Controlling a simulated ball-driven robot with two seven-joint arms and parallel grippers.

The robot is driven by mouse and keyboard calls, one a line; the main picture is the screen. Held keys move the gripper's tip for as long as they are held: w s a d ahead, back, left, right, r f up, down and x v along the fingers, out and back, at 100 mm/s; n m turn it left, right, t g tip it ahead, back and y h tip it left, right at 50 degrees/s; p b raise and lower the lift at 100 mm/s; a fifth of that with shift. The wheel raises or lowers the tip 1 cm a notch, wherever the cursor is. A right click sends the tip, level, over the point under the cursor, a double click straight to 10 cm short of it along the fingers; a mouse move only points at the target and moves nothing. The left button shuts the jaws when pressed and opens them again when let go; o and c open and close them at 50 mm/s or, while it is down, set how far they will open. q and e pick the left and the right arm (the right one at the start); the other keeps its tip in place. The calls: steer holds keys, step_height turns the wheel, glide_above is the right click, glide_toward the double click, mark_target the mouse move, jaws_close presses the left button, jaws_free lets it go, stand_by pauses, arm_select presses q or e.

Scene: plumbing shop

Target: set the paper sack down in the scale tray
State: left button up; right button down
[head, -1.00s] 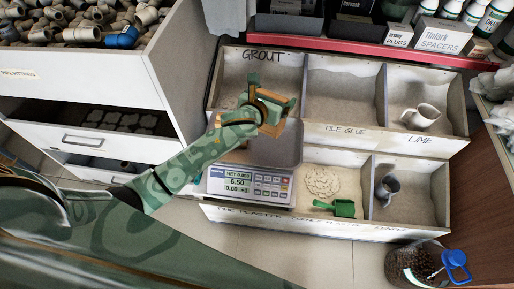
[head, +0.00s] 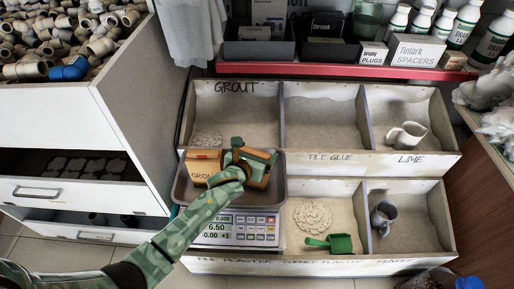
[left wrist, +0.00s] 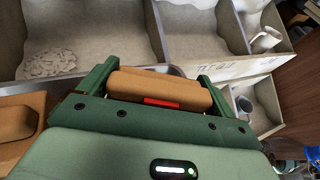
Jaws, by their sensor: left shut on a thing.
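My left gripper (head: 252,168) is shut on a brown paper sack (head: 256,177) over the right half of the grey scale tray (head: 240,198). In the left wrist view the held sack (left wrist: 160,86) lies between the two green fingers and shows a red patch. I cannot tell whether it touches the tray. A second brown sack marked "GROU…" (head: 200,170) is in the tray's left half; part of a brown thing (left wrist: 20,118) shows at the left of the wrist view. The scale's display (head: 216,227) reads 6.50. My right gripper is not in view.
Open bins of powder surround the scale behind and to the right. A green scoop (head: 330,243) and a grey mug (head: 383,218) lie in the right bins, a white jug (head: 406,135) in the lime bin. A white drawer cabinet (head: 115,140) stands close at left.

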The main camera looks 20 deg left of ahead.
arm_select(q)
steer(key=shift+w+f, duration=0.1)
steer(key=shift+f, duration=0.3)
steer(key=shift+r, duration=0.2)
steer(key=shift+f, duration=0.2)
steer(key=o, duration=1.8)
steer(key=shift+c, duration=0.2)
steer(key=shift+r, duration=0.2)
steer(key=p+v, duration=0.5)
steer(key=v, duration=0.7)
steer(key=shift+p, duration=0.4)
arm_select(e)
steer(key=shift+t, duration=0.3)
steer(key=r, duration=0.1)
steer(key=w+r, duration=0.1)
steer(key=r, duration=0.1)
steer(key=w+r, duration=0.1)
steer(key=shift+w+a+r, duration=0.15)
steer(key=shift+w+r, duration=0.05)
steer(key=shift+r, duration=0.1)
arm_select(q)
steer(key=shift+f, duration=0.15)
